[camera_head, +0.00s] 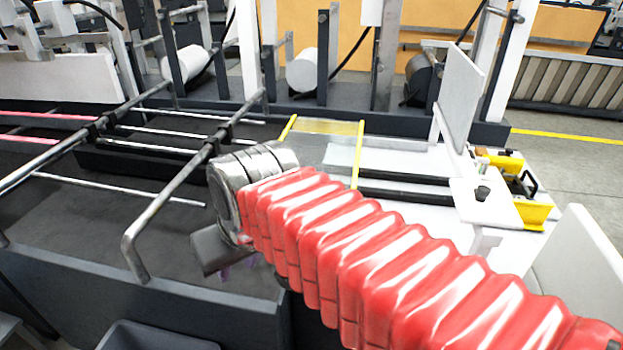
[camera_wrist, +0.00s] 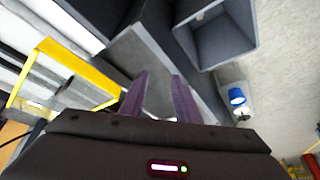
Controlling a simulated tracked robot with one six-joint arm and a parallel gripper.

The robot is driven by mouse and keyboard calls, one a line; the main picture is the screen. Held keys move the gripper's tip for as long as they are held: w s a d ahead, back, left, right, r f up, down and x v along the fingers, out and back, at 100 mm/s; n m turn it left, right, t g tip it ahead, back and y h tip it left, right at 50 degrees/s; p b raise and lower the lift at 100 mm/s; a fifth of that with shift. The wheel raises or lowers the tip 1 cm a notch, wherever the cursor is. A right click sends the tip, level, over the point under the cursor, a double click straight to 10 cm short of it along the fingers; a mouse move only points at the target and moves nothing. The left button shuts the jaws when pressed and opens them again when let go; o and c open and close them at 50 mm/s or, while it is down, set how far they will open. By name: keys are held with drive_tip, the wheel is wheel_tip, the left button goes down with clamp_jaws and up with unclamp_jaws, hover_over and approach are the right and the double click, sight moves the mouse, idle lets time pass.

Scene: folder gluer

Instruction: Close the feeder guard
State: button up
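A yellow-edged frame, apparently the feeder guard (camera_head: 357,155), stands at the near end of the white feeder bed, just beyond my wrist. A yellow-tinted clear panel spans its far side. I cannot tell its exact angle. In the wrist view the yellow frame (camera_wrist: 75,55) is at the left, apart from my fingers. My gripper (camera_wrist: 160,76) shows two purple fingers set apart with nothing between them. In the head view my wrist and red-sleeved arm hide most of the gripper; only a bit of purple (camera_head: 237,270) shows low beside the machine's dark side wall.
Metal rails (camera_head: 180,215) cross the machine bed at left. A grey bin (camera_wrist: 225,35) and a blue-topped item (camera_wrist: 237,97) lie beyond my fingers. Floor is open at far right.

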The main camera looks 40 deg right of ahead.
drive_tip(key=w+d+r+m+g, duration=0.1)
drive_tip(key=w+d+r+m, duration=0.15)
drive_tip(key=w+d, duration=0.45)
drive_tip(key=w+d+r+m+g, duration=0.1)
drive_tip(key=w+d+r+m, duration=0.1)
drive_tip(key=w+d+r, duration=0.4)
drive_tip(key=w+d+f+m, duration=0.2)
drive_tip(key=d, duration=1)
drive_tip(key=w+d+f+m+g+y, duration=0.1)
drive_tip(key=w+d+f+m, duration=0.1)
drive_tip(key=d, duration=1)
drive_tip(key=shift+w+f+m+y, duration=0.35)
drive_tip(key=shift+w+f, duration=0.2)
drive_tip(key=shift+w, duration=0.15)
drive_tip(key=shift+f, duration=0.1)
drive_tip(key=x, duration=1.3)
drive_tip(key=shift+f, duration=0.35)
